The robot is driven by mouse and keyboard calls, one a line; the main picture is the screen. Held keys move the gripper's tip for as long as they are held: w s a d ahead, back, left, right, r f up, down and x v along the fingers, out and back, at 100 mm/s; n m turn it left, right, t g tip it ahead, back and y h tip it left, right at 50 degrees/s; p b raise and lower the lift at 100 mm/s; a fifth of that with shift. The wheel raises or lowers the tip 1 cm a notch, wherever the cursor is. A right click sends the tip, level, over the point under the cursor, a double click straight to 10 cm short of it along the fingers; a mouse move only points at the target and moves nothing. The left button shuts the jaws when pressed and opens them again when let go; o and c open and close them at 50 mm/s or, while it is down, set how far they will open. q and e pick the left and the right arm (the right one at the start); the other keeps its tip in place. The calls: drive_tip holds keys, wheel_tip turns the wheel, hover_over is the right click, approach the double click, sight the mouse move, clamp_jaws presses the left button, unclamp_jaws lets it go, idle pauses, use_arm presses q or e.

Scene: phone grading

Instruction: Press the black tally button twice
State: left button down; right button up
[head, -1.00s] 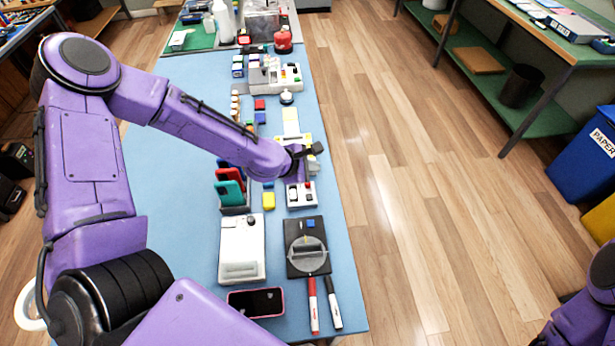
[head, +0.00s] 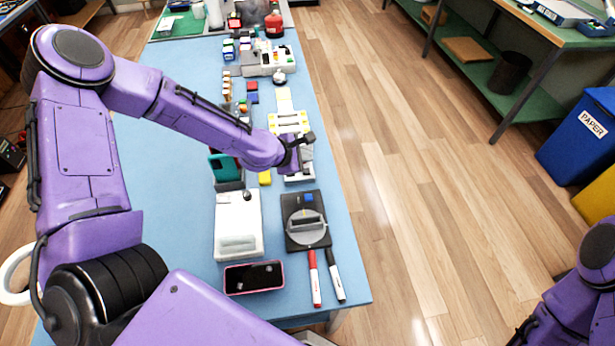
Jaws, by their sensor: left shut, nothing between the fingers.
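A small pale button box (head: 305,176) stands on the blue table, near its right edge. My left gripper (head: 297,160) is over this box and covers most of its top, so the black tally button is hidden. The left gripper is shut and empty. Its fingertips are hard to make out, and I cannot tell whether they touch the button. My right arm shows only at the lower right corner, and its gripper is out of view.
A black pad with a grey round dial (head: 306,222) and a white box (head: 238,225) stand nearer. A pink-framed phone (head: 254,278), a red marker (head: 314,278) and a black marker (head: 335,274) lie at the front. A teal phone (head: 225,168) stands left of the gripper.

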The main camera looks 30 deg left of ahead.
sight(306, 172)
use_arm(q)
drive_tip(key=shift+s+f+b, duration=0.35)
drive_tip(key=shift+f+b, duration=0.05)
drive_tip(key=shift+f, duration=0.4)
drive_tip(key=shift+s+f, duration=0.1)
drive_tip(key=shift+f, duration=0.15)
drive_tip(key=shift+w+f+b, duration=0.2)
drive_tip(key=shift+b, duration=0.1)
drive_tip(key=shift+w+f, duration=0.1)
drive_tip(key=shift+w, duration=0.2)
drive_tip(key=shift+s+r, duration=0.2)
drive_tip(key=shift+s, duration=0.1)
use_arm(e)
drive_tip(key=shift+s+f, duration=0.2)
drive_tip(key=shift+f, duration=0.85)
use_arm(q)
drive_tip(key=shift+w+f, duration=0.1)
drive_tip(key=shift+w, duration=0.05)
use_arm(e)
drive_tip(key=shift+w, duration=0.1)
